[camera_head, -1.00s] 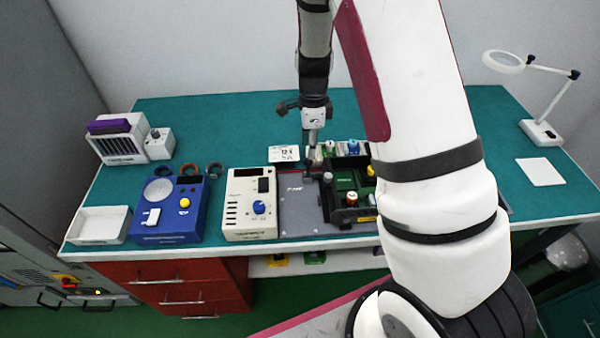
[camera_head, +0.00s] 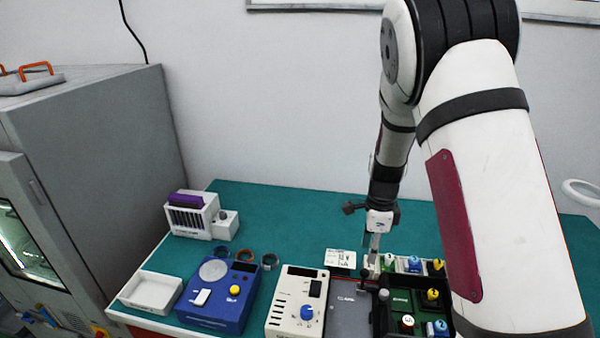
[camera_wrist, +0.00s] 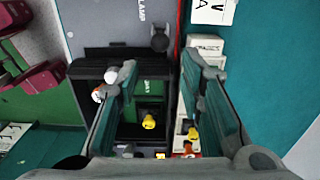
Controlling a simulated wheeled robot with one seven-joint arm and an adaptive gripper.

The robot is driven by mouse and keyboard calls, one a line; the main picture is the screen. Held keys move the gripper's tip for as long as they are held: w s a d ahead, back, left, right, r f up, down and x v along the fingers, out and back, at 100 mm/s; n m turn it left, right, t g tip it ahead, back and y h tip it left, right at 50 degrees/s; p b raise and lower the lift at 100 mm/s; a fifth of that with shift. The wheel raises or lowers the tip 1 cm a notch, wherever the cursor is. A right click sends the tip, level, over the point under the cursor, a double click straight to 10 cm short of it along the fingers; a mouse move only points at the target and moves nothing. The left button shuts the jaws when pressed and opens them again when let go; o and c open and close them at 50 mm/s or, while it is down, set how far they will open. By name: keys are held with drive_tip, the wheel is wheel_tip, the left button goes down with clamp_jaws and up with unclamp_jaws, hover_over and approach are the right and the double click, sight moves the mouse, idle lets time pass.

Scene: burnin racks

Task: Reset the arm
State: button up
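My gripper (camera_head: 374,258) points down above the back edge of the grey clamp plate and the black fixture. In the wrist view my gripper (camera_wrist: 160,68) has its two fingers spread apart, with nothing held between them. Below and between the fingers lies the black fixture (camera_wrist: 88,66) with a green board (camera_wrist: 152,90) and a yellow-topped part (camera_wrist: 149,122). The grey plate (camera_head: 350,318) marked CLAMP lies to the left of the fixture in the head view. My arm covers the right part of the bench.
On the green bench (camera_head: 290,213) stand a white tray (camera_head: 152,292), a blue unit (camera_head: 220,300), a cream power unit (camera_head: 297,305), several rings and a rack with a purple part (camera_head: 190,214). A label card (camera_head: 340,258) lies beside my gripper. A grey cabinet (camera_head: 95,150) stands left.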

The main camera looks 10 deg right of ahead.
drive_tip(key=s+a+r+n+t+y+b, duration=0.1)
drive_tip(key=s+a+r+n, duration=0.3)
drive_tip(key=r, duration=0.5)
drive_tip(key=s+a+r+n+t+b, duration=0.1)
drive_tip(key=s+r+n+t, duration=0.1)
drive_tip(key=s+r+n, duration=0.5)
drive_tip(key=s+a+r+n+t+h+b, duration=0.1)
drive_tip(key=s+r+n+t, duration=0.1)
drive_tip(key=s+r+n, duration=0.6)
drive_tip(key=shift+s+a+r+n+t, duration=0.15)
drive_tip(key=shift+s+a+n+t, duration=0.15)
drive_tip(key=shift+s+n, duration=1.3)
drive_tip(key=shift+s+m, duration=0.35)
drive_tip(key=shift+m, duration=0.05)
